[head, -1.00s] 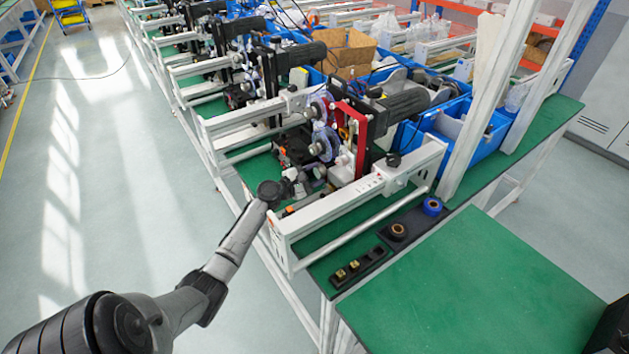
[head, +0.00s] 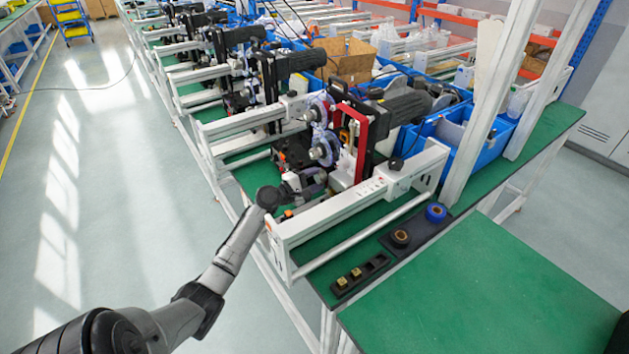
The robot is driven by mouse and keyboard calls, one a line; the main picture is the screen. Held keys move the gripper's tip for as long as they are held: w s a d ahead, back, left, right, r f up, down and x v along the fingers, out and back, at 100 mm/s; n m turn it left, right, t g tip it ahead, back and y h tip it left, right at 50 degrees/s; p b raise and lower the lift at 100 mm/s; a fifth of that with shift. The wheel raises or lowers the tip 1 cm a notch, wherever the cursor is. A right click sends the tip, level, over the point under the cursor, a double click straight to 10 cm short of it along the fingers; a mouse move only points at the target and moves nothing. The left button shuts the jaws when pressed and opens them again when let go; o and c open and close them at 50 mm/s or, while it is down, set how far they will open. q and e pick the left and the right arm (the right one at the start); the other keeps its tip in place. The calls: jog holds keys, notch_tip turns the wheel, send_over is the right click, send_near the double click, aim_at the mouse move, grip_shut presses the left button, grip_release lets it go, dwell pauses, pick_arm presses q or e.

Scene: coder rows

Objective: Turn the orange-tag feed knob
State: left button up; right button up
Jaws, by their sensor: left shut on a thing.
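The nearest coder machine (head: 382,118), with a red bracket (head: 362,130) and a white rail frame (head: 345,207), stands on the green bench. My left arm reaches in from the lower left over the bench's left edge. My left gripper (head: 312,184) is low at the front left of this machine, behind the white rail. It is shut on what appears to be the feed knob; its fingers and the machine parts cover the knob, so its angle cannot be read. A small orange spot (head: 288,213) shows just below the wrist. My right gripper is out of view.
A black holder (head: 360,275) with small brass-coloured pieces and a dark pad with a blue roll (head: 436,212) lie in front of the rail. A bare green table (head: 485,290) is at the lower right. Blue bins (head: 452,150) and white posts stand to the right. More coders recede behind.

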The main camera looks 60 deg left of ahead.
pick_arm(q)
jog(key=o, duration=0.9)
jog(key=s+p, duration=0.1)
jog(key=s, duration=1.2)
jog(key=shift+s+d, duration=0.35)
jog(key=shift+s, duration=0.05)
